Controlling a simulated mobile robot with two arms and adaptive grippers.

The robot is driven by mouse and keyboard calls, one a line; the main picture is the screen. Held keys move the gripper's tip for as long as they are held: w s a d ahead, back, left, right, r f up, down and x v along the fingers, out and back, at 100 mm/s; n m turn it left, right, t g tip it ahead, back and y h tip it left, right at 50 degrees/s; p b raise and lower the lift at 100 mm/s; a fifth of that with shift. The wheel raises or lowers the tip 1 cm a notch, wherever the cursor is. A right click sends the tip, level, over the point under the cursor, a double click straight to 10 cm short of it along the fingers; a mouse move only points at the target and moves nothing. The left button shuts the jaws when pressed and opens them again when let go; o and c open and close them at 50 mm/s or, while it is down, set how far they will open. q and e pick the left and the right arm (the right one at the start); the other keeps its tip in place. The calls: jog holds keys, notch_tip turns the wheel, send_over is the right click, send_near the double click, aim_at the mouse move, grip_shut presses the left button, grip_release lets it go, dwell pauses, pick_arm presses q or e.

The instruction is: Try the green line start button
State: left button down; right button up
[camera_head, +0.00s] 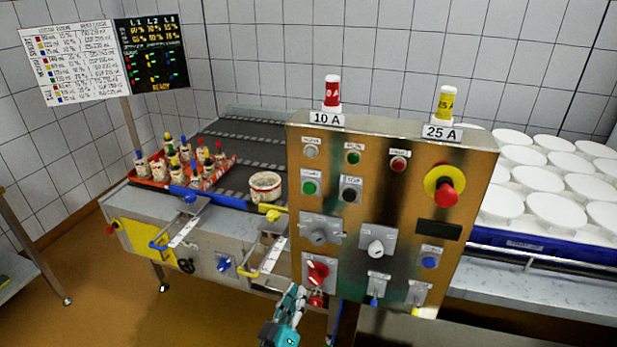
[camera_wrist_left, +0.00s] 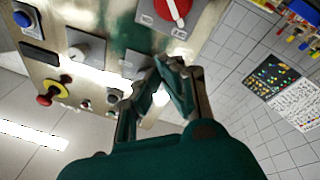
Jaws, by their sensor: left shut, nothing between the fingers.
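The control panel (camera_head: 385,200) is a brushed metal box in the middle of the head view. A green push button (camera_head: 309,187) with a small label above it sits on its left side, beside a black button (camera_head: 350,193). My left gripper (camera_head: 302,290) is shut and empty, low at the panel's lower left, well below the green button and near the red rotary switch (camera_head: 317,272). In the left wrist view its fingers (camera_wrist_left: 160,68) are shut in front of the panel, with the red switch (camera_wrist_left: 172,9) nearby. I cannot make out the green button there. My right gripper is not in view.
A red and yellow emergency stop (camera_head: 445,190) and several knobs share the panel. Left stand an orange tray (camera_head: 158,180) of small bottles and a white tub (camera_head: 265,186). White moulds (camera_head: 555,212) fill a blue tray on the right. A display board (camera_head: 152,55) stands back left.

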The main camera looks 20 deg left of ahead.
aim_at(309, 188)
pick_arm(q)
notch_tip(309, 188, up, 22)
jog(key=s+a+n+t+y+p, duration=0.1)
jog(key=a+n+t+y+p, duration=0.1)
jog(key=n, duration=0.4)
jog(key=t+y+p, duration=0.1)
jog(key=t+y, duration=0.1)
jog(key=shift+s+t, duration=0.15)
jog(key=shift+t, duration=0.25)
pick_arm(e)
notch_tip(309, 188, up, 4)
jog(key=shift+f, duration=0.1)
pick_arm(q)
jog(key=w+b, duration=0.3)
jog(key=w, duration=0.6)
jog(key=shift+d, duration=0.15)
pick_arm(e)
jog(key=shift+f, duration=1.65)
pick_arm(q)
jog(key=shift+b, duration=0.35)
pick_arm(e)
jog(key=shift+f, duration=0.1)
pick_arm(q)
jog(key=shift+w, duration=0.4)
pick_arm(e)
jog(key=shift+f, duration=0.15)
